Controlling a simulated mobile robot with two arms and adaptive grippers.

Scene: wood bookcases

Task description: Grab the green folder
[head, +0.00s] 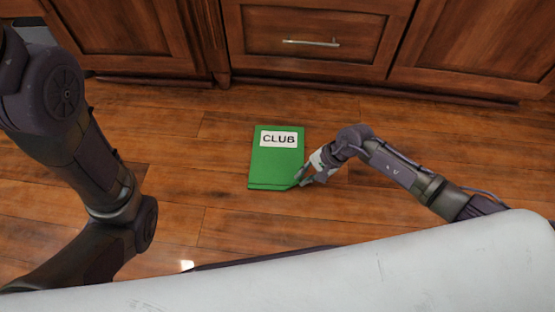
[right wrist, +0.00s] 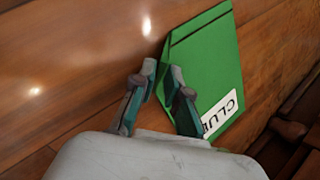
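The green folder (head: 275,162) lies flat on the wood floor, with a white label reading "CLUB" near its far edge. It also shows in the right wrist view (right wrist: 212,62), where the label is partly hidden behind a finger. My right gripper (head: 304,177) is at the folder's near right corner. In the right wrist view its two fingers (right wrist: 163,70) are apart with nothing held between them. The right finger overlaps the folder in that view; I cannot tell whether it touches. My left arm comes in from the left, but its gripper is out of view.
A wood cabinet (head: 316,42) with a metal handle (head: 311,43) stands beyond the folder, across the top of the head view. The wood floor (head: 222,140) around the folder is clear.

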